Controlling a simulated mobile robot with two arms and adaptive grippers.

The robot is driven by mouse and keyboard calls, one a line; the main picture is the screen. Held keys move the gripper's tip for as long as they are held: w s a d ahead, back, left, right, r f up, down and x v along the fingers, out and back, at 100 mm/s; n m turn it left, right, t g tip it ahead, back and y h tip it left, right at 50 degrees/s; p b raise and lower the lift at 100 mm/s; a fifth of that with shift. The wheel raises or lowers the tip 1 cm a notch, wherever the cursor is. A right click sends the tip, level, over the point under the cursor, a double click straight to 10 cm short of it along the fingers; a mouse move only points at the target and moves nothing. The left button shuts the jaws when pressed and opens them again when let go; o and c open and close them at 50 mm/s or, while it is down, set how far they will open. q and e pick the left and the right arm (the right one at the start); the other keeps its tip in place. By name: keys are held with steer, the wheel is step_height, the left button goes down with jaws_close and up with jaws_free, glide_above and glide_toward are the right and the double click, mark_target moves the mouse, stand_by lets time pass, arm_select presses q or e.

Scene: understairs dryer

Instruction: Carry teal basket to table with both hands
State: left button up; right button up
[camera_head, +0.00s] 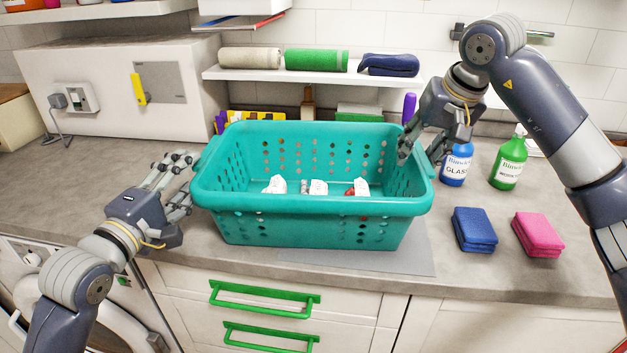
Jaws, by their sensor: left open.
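The teal basket (310,206) is on the grey counter (330,258), with small white items (318,187) inside. I cannot tell whether its underside touches the counter everywhere. My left gripper (184,178) is open beside the basket's left end, its fingers pointing toward the rim there. My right gripper (422,148) is at the basket's right end from above, with fingers on both sides of the rim. Whether those fingers press on the rim is not clear. No separate table is in view.
Blue (456,165) and green (509,163) bottles stand right of the basket. A blue folded cloth (474,229) and a pink one (538,234) lie in front of them. A shelf (300,76) with rolled towels runs behind. Green-handled drawers (264,300) are below.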

mark_target(204, 162)
arm_select(q)
steer(key=x, duration=0.5)
steer(key=shift+w+d, duration=0.1)
steer(key=shift+w, duration=0.25)
arm_select(e)
steer(key=x, duration=0.5)
steer(key=shift+w+f, duration=0.15)
steer(key=shift+f, duration=0.15)
arm_select(q)
steer(key=c, duration=0.9)
arm_select(e)
steer(key=c, duration=0.9)
arm_select(q)
steer(key=shift+d, duration=0.1)
jaws_close()
arm_select(e)
jaws_close()
arm_select(q)
steer(key=shift+s, duration=0.1)
arm_select(e)
steer(key=shift+a, duration=0.15)
arm_select(q)
steer(key=shift+d, duration=0.15)
arm_select(e)
steer(key=shift+a, duration=0.1)
